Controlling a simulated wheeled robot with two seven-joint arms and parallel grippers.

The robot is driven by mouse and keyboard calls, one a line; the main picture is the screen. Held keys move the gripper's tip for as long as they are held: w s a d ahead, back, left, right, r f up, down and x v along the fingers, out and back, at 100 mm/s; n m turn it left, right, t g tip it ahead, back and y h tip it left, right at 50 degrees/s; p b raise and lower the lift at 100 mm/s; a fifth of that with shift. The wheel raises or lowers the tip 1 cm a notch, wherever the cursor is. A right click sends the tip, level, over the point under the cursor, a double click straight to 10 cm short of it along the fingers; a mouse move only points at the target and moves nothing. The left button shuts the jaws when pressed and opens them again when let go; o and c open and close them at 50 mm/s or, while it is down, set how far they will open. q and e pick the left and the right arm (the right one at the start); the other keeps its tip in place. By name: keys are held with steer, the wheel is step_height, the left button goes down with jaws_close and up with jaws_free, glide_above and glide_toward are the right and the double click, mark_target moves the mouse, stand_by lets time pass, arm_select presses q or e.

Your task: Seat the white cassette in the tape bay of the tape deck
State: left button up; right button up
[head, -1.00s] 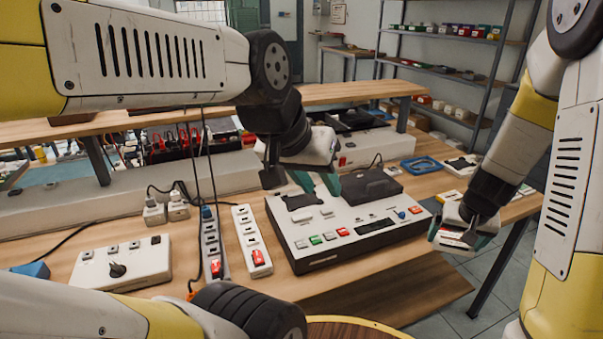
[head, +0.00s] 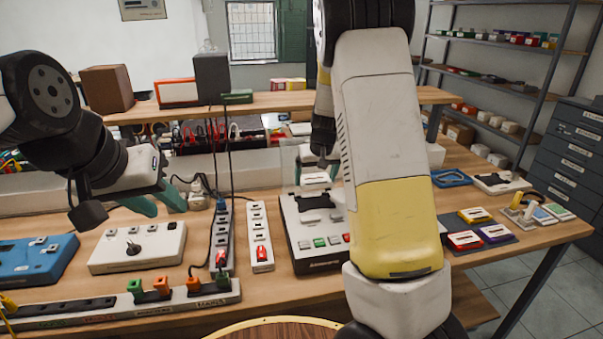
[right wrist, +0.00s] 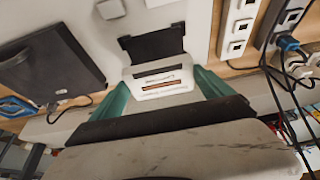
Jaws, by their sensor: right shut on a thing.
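The white cassette (right wrist: 160,82) is between the teal fingers of my right gripper (right wrist: 164,88), which is shut on it. It also shows as a small white block in the head view (head: 316,180). The tape deck (head: 302,236) lies on the bench, its right part hidden behind my right arm. Its dark tape bay (head: 313,201) is at the back left of its top. In the right wrist view the bay (right wrist: 157,44) lies just beyond the cassette; whether they touch I cannot tell. My left gripper (head: 158,203) is open and empty, left of the deck.
Power strips (head: 259,238) stand just left of the deck, with hanging cables. A white control box (head: 138,246) lies under my left gripper. In the right wrist view a dark box (right wrist: 52,68) is beside the deck. A tray with coloured cassettes (head: 482,236) is at right.

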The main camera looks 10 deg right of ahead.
mark_target(317, 188)
steer(key=shift+d+f, duration=0.1)
steer(key=shift+f, duration=2.35)
steer(key=shift+s, duration=0.15)
steer(key=shift+f, duration=1.05)
stand_by(1.1)
steer(key=o, duration=1.3)
steer(key=shift+c, duration=0.2)
